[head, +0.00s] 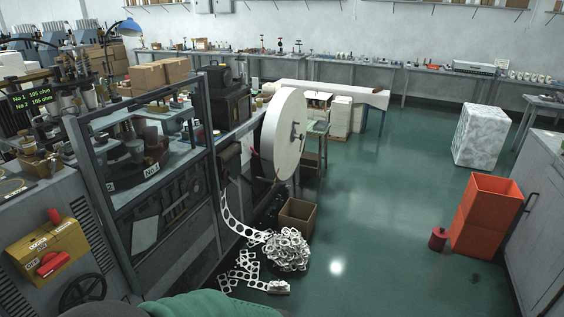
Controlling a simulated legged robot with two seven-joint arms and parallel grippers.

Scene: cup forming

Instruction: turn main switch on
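A yellow control box (48,252) is mounted low on the grey machine at the left. It has a red lever or handle (54,264) on its front and a red knob (54,216) at its top. Neither of my grippers is in view.
A black handwheel (82,291) sits below the box. The machine has a framed glass guard (150,150) and a large white disc (283,135). Punched strip scrap (287,250) lies on the floor beside a cardboard box (297,216).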

